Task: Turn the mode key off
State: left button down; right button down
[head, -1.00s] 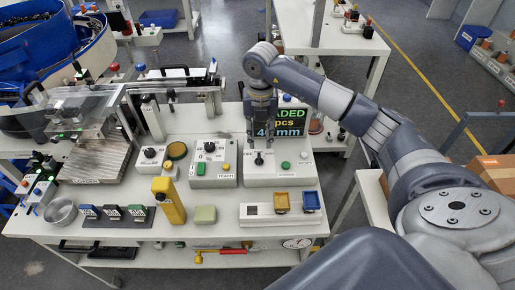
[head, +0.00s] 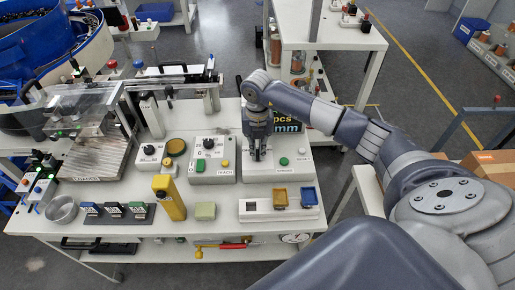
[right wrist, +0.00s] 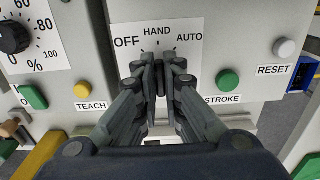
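The mode key sits under the OFF, HAND and AUTO label (right wrist: 157,33) on the grey control box (head: 286,176). My right gripper (right wrist: 161,66) is over it, its two fingertips close together just below HAND. The key is mostly hidden between the fingertips, and its pointing direction cannot be read. In the head view the right gripper (head: 257,155) points down at the left part of the box, its tips at the label plate. My left gripper is not in view.
A green STROKE button (right wrist: 228,81) and a white RESET button (right wrist: 284,47) are right of the key. The TEACH box (head: 211,160) stands to the left. A display (head: 292,112) is behind my gripper. A white tray (head: 262,210) with yellow and blue bins is in front.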

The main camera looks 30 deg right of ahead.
jog(key=shift+n+b, duration=0.5)
jog(key=shift+b, duration=0.05)
jog(key=shift+f+n+b, duration=0.1)
jog(key=shift+n+b, duration=0.4)
jog(key=shift+n, duration=0.2)
jog(key=n+b, duration=0.2)
jog(key=n, duration=0.2)
jog(key=shift+w+a+b, duration=0.1)
jog(key=shift+b, duration=0.25)
jog(key=shift+n+b, duration=0.65)
jog(key=shift+n, duration=0.55)
jog(key=shift+a+r, duration=0.1)
jog(key=shift+r, duration=0.1)
jog(key=c, duration=1.7)
grip_release()
